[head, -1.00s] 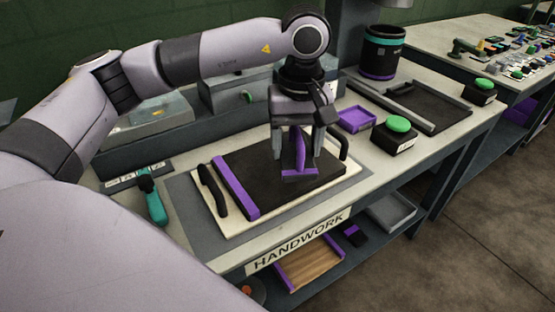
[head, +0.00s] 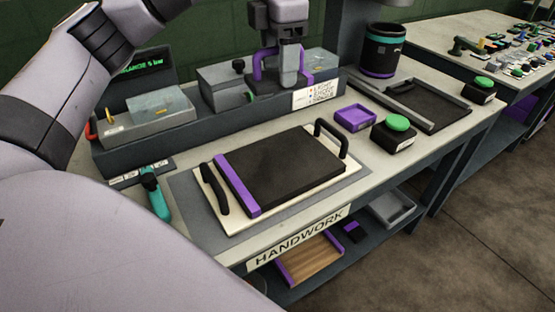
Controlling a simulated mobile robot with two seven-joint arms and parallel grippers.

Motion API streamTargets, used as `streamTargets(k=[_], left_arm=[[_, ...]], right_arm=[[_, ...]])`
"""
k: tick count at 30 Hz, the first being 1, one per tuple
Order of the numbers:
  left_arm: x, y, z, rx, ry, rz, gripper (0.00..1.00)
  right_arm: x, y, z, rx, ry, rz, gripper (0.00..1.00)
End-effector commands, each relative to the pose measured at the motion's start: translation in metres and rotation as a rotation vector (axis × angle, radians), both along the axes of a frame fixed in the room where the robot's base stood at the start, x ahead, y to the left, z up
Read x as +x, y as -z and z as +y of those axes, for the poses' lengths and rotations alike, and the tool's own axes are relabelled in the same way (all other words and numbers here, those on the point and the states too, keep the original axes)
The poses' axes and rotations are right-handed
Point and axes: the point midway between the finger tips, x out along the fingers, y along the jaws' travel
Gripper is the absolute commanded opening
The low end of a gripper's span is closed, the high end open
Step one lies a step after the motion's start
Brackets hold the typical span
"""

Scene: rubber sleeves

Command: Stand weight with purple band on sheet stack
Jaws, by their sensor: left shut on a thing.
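The sheet stack (head: 287,172) is a dark flat block with a purple strip along its left edge. It lies on a pale board with two black handles, and its top is bare. My left gripper (head: 287,77) is shut on the purple-banded weight (head: 258,68), a dark block with a purple arched part. They are beyond the stack, at the raised back shelf. The fingers hide part of the weight. I cannot tell whether it touches the shelf. My right gripper is not in view.
On the back shelf (head: 217,141) are a grey box with a black knob (head: 239,66) and a scale-like unit (head: 148,112) with a green display. A purple tray (head: 355,117) and a green-button box (head: 394,132) stand right of the board. A teal-handled tool (head: 157,198) lies left.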

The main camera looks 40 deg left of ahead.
Motion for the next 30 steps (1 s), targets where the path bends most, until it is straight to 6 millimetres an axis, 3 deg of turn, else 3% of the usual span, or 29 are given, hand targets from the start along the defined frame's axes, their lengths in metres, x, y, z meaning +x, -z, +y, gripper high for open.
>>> streamTargets(k=[4, 8, 12, 24, 30], left_arm=[[0.001, -0.009, 0.003, -0.008, -0.103, -0.004, 0.0], [0.001, 0.001, 0.004, -0.009, -0.132, -0.001, 0.0], [0.0, 0.028, 0.004, -0.01, -0.132, 0.002, 0.0], [0.0, 0.119, 0.004, -0.008, -0.131, 0.0, 0.0], [0.001, 0.143, 0.004, -0.009, -0.132, -0.002, 0.0]], right_arm=[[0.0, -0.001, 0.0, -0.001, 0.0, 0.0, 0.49], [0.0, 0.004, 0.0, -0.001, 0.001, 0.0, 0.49], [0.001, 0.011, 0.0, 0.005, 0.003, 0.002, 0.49], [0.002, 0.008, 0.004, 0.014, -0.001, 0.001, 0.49], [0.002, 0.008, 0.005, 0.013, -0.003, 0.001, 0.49]])
